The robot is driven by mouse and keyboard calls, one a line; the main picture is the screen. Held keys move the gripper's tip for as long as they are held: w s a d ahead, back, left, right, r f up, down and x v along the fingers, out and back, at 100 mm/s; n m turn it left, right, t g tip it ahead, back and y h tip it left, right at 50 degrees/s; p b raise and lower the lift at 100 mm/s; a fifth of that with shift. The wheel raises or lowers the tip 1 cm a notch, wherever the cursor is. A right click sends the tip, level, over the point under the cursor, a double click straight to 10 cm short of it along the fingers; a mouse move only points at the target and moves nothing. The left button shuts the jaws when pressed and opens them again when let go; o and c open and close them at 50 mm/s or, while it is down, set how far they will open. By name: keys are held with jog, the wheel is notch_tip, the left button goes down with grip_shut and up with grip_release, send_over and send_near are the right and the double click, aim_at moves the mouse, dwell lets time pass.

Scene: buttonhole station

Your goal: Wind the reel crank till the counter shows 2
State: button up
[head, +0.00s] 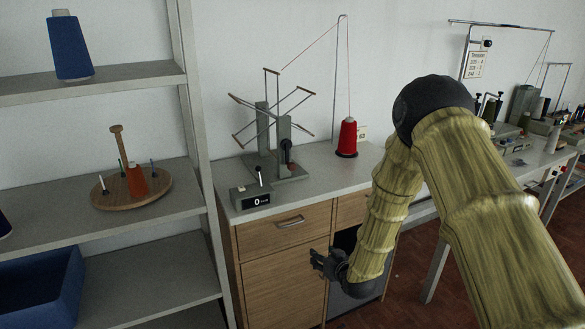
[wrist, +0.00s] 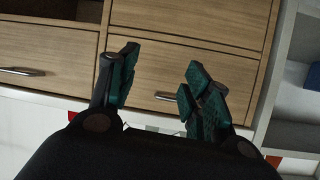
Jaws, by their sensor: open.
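The reel (head: 272,118) is a grey stand with thin arms on the cabinet top. A dark crank (head: 287,148) shows on its right post, at the side facing me. A red thread runs from the reel up over a tall wire guide to a red cone (head: 347,138). The counter (head: 257,200) is a grey box in front of the reel, and its display reads 0. My gripper (head: 318,262) is in front of the cabinet, below the counter and apart from the reel. In the wrist view my gripper (wrist: 160,90) is open and empty, facing the wooden drawers.
The cabinet (head: 285,265) has wooden drawers with metal handles. Shelves at left hold a blue cone (head: 68,48), a round wooden spool stand (head: 133,190) and a blue bin (head: 42,288). A sewing table (head: 530,150) stands at right. The cabinet top's front right is clear.

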aim_at(293, 167)
jog(key=w+a+r+n+t+y, duration=0.1)
jog(key=w+a+r+t+y, duration=0.15)
jog(key=w+r, duration=0.65)
jog(key=w+a+r+n+t+y, duration=0.1)
jog(key=w+a+r+t, duration=0.2)
jog(key=r, duration=1)
jog(key=shift+g, duration=0.65)
jog(key=x, duration=0.4)
jog(key=p+x, duration=0.1)
jog(key=x, duration=0.3)
jog(key=p+x, duration=0.1)
jog(key=x, duration=0.3)
jog(key=shift+d+f, duration=0.2)
jog(key=shift+f, duration=0.05)
jog(key=shift+c, duration=0.2)
grip_shut()
